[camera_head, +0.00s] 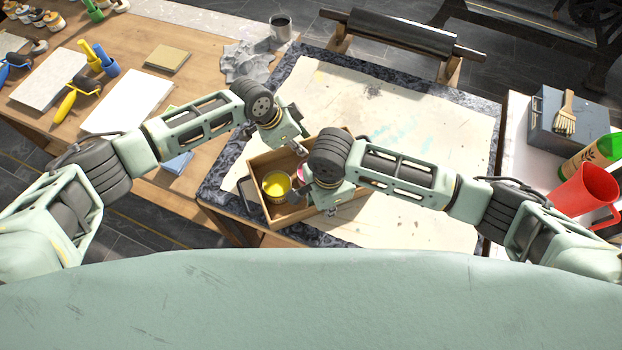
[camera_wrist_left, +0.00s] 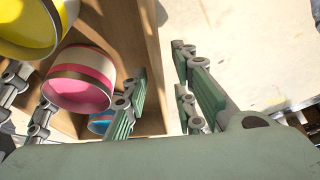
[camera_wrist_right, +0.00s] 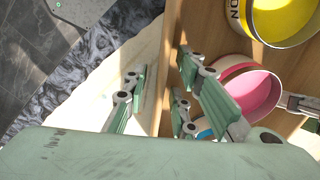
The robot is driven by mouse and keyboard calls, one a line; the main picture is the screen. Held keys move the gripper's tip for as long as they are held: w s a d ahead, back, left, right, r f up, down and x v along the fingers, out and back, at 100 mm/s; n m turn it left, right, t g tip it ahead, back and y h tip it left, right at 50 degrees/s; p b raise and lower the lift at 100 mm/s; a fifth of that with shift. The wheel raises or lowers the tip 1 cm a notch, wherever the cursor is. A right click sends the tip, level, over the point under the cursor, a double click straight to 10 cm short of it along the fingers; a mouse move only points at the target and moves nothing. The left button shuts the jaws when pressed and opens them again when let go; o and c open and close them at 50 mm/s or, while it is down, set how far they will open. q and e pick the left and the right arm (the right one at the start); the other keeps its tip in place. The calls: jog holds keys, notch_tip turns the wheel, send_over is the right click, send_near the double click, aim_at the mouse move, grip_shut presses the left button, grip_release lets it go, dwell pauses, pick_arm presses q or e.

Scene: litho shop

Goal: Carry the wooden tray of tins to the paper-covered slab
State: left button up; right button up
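The wooden tray (camera_head: 290,213) is at the front left part of the paper-covered slab (camera_head: 425,128); I cannot tell whether it touches the paper. It holds a yellow tin (camera_head: 276,186), a pink tin (camera_wrist_left: 82,78) and a blue tin (camera_wrist_left: 102,122). My left gripper (camera_head: 300,148) is at the tray's far side; in the left wrist view its fingers stand apart with the tray wall between them. My right gripper (camera_head: 328,208) is at the near right side, its fingers (camera_wrist_right: 155,92) also apart on both sides of a wall. My right wrist hides part of the tray.
A roller (camera_head: 402,36) stands behind the slab. A grey can (camera_head: 281,28) and crumpled cloth (camera_head: 247,62) lie at its far left. The red jug (camera_head: 583,190), green bottle (camera_head: 590,158) and blue box (camera_head: 568,118) are at right. The slab's right half is clear.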

jog(key=shift+r, duration=0.1)
pick_arm(q)
jog(key=v, duration=1.2)
pick_arm(e)
notch_tip(320, 180, up, 12)
pick_arm(q)
jog(key=shift+s+a+f, duration=0.1)
dwell(0.4)
